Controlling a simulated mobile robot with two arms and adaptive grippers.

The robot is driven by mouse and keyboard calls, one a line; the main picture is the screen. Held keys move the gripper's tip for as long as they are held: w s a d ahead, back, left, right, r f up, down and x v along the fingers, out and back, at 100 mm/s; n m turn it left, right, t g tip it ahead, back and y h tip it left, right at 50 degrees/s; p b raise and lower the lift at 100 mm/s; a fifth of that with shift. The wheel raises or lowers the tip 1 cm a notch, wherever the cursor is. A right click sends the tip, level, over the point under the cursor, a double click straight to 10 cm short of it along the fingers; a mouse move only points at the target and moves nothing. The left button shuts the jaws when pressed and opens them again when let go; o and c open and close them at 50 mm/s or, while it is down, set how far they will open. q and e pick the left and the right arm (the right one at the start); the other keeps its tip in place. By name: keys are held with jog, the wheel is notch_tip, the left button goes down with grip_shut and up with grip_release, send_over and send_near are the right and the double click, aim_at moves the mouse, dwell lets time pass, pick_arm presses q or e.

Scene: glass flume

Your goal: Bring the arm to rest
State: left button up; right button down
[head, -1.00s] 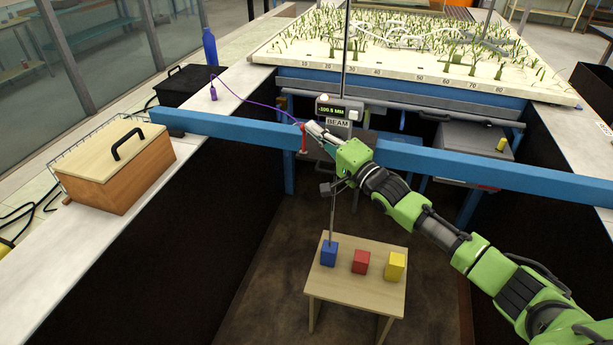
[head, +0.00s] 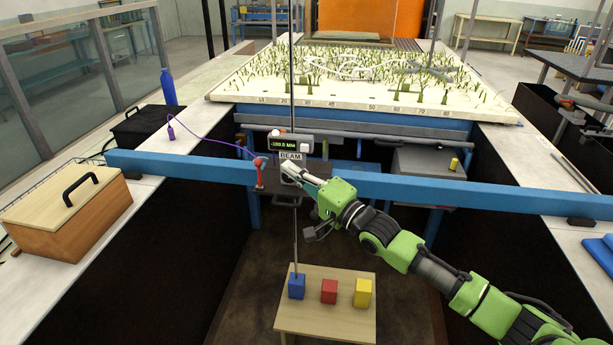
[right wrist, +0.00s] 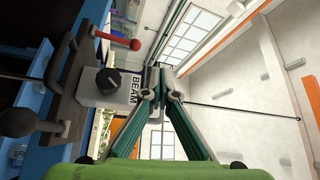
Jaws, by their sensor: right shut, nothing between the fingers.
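My right arm (head: 380,228) reaches in from the lower right in the head view, green and dark grey. Its gripper (head: 288,170) is just in front of the blue beam, right of a red-knobbed lever (head: 260,172) and below the small display box. In the right wrist view the gripper (right wrist: 161,70) has its fingers together at the tips with nothing between them. The BEAM label (right wrist: 134,88), a black knob (right wrist: 108,80) and the red ball knob (right wrist: 108,46) are left of the fingers. I cannot tell whether the fingertips touch the box. My left gripper is not in view.
The blue beam (head: 450,192) spans the channel. A display box (head: 290,145) sits on it beside a vertical rod. Below, a small wooden table (head: 320,318) holds a blue block (head: 297,287), red block (head: 329,291) and yellow block (head: 362,293). A wooden box (head: 70,210) stands left.

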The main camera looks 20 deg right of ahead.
jog(key=s+d+r, duration=0.1)
jog(key=s+d, duration=0.1)
jog(key=s, duration=0.2)
jog(key=s+a+f+n+g+h, duration=0.2)
jog(key=s+a+f+n+g, duration=0.4)
jog(key=f, duration=0.5)
jog(key=s+a+f+n+g+h, duration=0.1)
jog(key=s+a+f, duration=0.3)
jog(key=s+f, duration=0.5)
jog(key=s+d+f+n+g+h, duration=0.25)
jog(key=s+f+g, duration=0.2)
jog(key=s, duration=0.65)
jog(key=s+d+f+n+g+h, duration=0.1)
jog(key=s+f+n+g+h, duration=0.3)
jog(key=s, duration=0.6)
jog(key=s+f+y, duration=0.2)
jog(key=s+f, duration=0.1)
jog(key=f, duration=2.5)
jog(key=s+d+f+g+b, duration=0.1)
jog(key=s+d+f+g, duration=0.1)
jog(key=s+f, duration=1.4)
jog(key=shift+s+d, duration=0.55)
